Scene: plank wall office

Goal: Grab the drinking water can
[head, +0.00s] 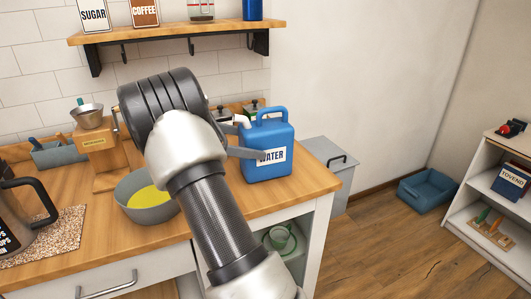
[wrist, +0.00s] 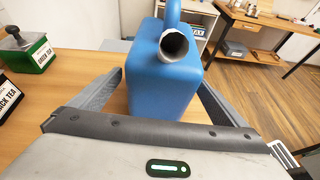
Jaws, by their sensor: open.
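The drinking water can (head: 268,150) is a blue jug with a looped handle, a white spout and a "WATER" label. It stands upright on the right end of the wooden counter (head: 309,185). It fills the middle of the wrist view (wrist: 163,82), with its spout opening facing the camera. My gripper (head: 240,138) is at the can's left side in the head view, and my arm hides part of that area. In the wrist view my gripper (wrist: 165,88) is open, with one finger on each side of the can's lower body. Contact cannot be told.
A grey bowl with yellow contents (head: 135,203) sits left of my arm. Tea boxes (wrist: 27,52) stand beside the can. A shelf (head: 180,33) hangs above the counter. A grey bin (head: 325,160) stands right of the counter, and a blue crate (head: 425,190) lies on the floor.

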